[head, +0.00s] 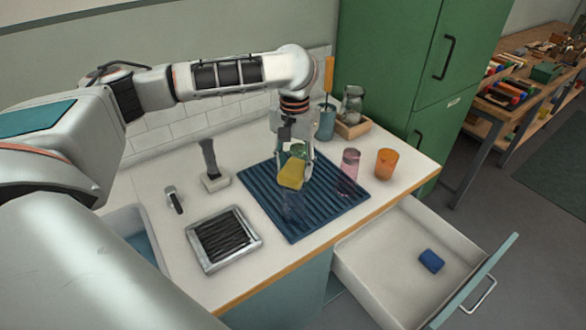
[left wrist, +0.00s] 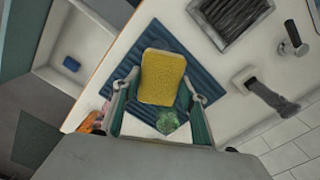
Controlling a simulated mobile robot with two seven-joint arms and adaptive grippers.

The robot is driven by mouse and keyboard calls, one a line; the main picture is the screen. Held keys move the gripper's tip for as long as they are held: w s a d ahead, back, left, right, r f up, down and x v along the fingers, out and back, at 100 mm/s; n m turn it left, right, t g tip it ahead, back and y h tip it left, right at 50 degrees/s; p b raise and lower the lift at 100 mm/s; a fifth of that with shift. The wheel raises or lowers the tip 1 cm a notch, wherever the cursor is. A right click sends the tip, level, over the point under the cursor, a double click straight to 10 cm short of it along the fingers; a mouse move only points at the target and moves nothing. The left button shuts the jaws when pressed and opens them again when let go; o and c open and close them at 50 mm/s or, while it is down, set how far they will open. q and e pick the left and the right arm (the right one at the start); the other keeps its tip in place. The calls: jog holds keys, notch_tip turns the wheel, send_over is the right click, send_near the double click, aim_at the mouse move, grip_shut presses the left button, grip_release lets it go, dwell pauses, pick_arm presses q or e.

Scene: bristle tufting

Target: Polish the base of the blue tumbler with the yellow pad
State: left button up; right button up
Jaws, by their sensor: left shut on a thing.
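My left gripper (head: 296,166) is shut on the yellow pad (head: 291,175) above the ribbed dark blue mat. In the left wrist view the pad (left wrist: 162,78) sits between the two fingers. A see-through blue tumbler (head: 293,209) stands on the mat just below the pad, faint against the mat. The pad overlaps its top; I cannot tell whether they touch. In the left wrist view the pad hides the tumbler. My right gripper is in neither view.
A green glass (head: 298,149) stands behind the gripper, a pink glass (head: 349,164) at the mat's right, an orange cup (head: 386,163) beyond it. A drawer (head: 385,262) with a blue sponge (head: 431,261) is open at front right. A sink (head: 137,222) and rack (head: 224,240) lie left.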

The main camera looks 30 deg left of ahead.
aim_at(290, 179)
pick_arm(q)
jog(key=shift+w+a, duration=0.2)
jog(key=shift+w, duration=0.35)
jog(key=shift+w+a, duration=0.2)
jog(key=shift+w, duration=0.35)
jog(key=shift+s+d+f, duration=0.1)
jog(key=shift+s+d, duration=0.15)
jog(key=shift+s, duration=0.5)
jog(key=shift+s+d+f, duration=0.1)
jog(key=shift+s+d, duration=0.15)
jog(key=shift+s, duration=0.45)
jog(key=shift+s+d, duration=0.25)
jog(key=shift+s, duration=0.5)
jog(key=shift+s+d, duration=0.25)
jog(key=shift+s, duration=0.6)
jog(key=shift+c, duration=0.9)
notch_tip(290, 179, up, 2)
jog(key=shift+w, duration=0.15)
jog(key=shift+r, duration=2.15)
